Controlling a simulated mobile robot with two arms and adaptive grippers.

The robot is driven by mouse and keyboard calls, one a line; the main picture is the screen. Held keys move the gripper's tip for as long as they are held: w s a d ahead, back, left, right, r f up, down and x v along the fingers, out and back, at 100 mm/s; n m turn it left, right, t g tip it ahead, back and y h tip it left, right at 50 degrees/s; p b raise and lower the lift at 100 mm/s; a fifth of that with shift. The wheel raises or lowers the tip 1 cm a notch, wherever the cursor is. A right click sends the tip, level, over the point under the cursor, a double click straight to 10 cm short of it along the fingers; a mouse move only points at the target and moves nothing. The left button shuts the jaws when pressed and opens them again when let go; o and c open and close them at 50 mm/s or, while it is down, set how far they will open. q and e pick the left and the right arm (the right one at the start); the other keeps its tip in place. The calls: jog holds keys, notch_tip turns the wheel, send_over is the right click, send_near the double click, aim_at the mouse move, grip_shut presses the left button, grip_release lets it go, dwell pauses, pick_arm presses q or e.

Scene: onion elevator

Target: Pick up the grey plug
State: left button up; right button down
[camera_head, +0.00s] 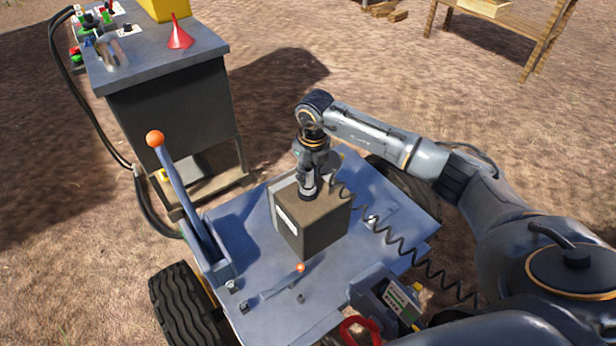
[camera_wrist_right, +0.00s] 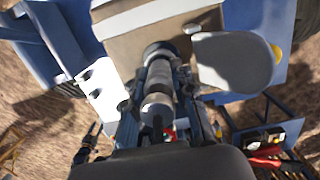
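The grey plug (camera_wrist_right: 158,100) is a ribbed grey cylinder. In the wrist view it lies between the fingers of my right gripper (camera_wrist_right: 160,115), with a finger close along each side. Whether the fingers press on it cannot be told. In the head view my right gripper (camera_head: 313,160) points down over the brown box (camera_head: 318,230), and the plug (camera_head: 308,187) shows just below it at the box's top. The plug's far end is at the box, and its seating is hidden. My left gripper is not in view.
The box stands on a blue wheeled cart (camera_head: 250,255). A black coiled cable (camera_head: 400,245) runs from near the box to the lower right. A tall lever with an orange knob (camera_head: 155,139) rises at left.

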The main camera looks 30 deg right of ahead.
jog(key=shift+r, duration=0.15)
jog(key=shift+r+p, duration=0.2)
jog(key=shift+p, duration=0.1)
notch_tip(320, 180, up, 4)
jog(key=p, duration=0.2)
jog(key=shift+a+f+p, duration=0.1)
jog(key=shift+f+p, duration=0.1)
jog(key=shift+p, duration=0.15)
jog(key=s+a+r+p, duration=0.8)
jog(key=s+a+p, duration=0.1)
jog(key=s, duration=0.1)
jog(key=shift+s+r+p, duration=0.2)
jog(key=shift+r+p, duration=0.2)
jog(key=shift+a, duration=0.1)
